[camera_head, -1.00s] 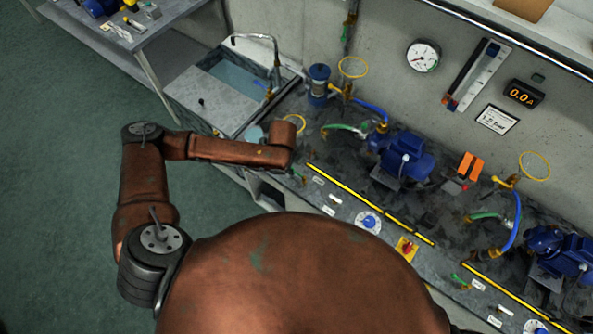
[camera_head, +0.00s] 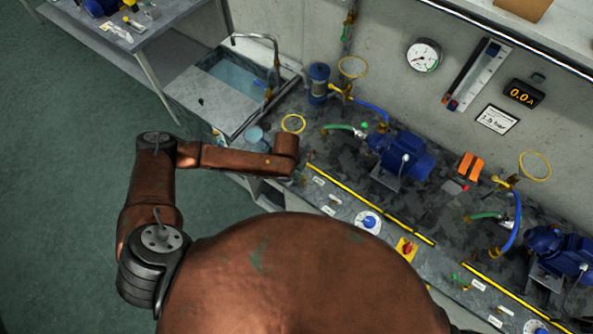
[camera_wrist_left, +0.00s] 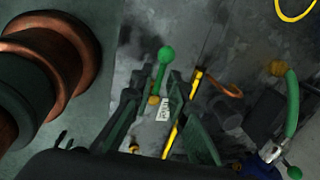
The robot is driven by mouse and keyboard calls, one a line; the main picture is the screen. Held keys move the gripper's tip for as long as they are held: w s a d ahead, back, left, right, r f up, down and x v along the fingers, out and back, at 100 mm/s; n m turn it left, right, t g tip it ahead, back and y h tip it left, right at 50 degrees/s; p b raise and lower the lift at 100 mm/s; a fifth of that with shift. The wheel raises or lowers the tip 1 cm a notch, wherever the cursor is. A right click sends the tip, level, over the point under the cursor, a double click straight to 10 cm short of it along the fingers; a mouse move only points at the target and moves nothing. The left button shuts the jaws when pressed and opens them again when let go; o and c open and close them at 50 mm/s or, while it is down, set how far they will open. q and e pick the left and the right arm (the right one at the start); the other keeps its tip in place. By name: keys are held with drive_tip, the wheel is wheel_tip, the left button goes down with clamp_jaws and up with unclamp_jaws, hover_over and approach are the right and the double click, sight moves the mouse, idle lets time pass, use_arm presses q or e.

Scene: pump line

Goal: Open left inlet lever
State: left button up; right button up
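A lever with a green ball knob (camera_wrist_left: 165,55) stands on the dark bench top in the left wrist view, its stem running down to a brass fitting. A small white label (camera_wrist_left: 163,108) lies beside it; its print is too small to read. My left gripper (camera_wrist_left: 160,105) is open, with one dark finger to the left of the lever's stem and the other to the right. I cannot tell whether either finger touches it. In the head view my left wrist hangs over the bench's near-left corner and hides most of the gripper. My right gripper is not in view.
A yellow strip (camera_head: 345,190) runs along the bench front. A blue pump (camera_head: 402,155) with a green hose (camera_head: 340,127) stands behind it. The sink (camera_head: 225,85) is at the back left.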

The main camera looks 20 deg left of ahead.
use_arm(q)
clamp_jaws()
drive_tip(key=shift+s+f, duration=0.1)
drive_tip(key=shift+s, duration=0.05)
idle(0.4)
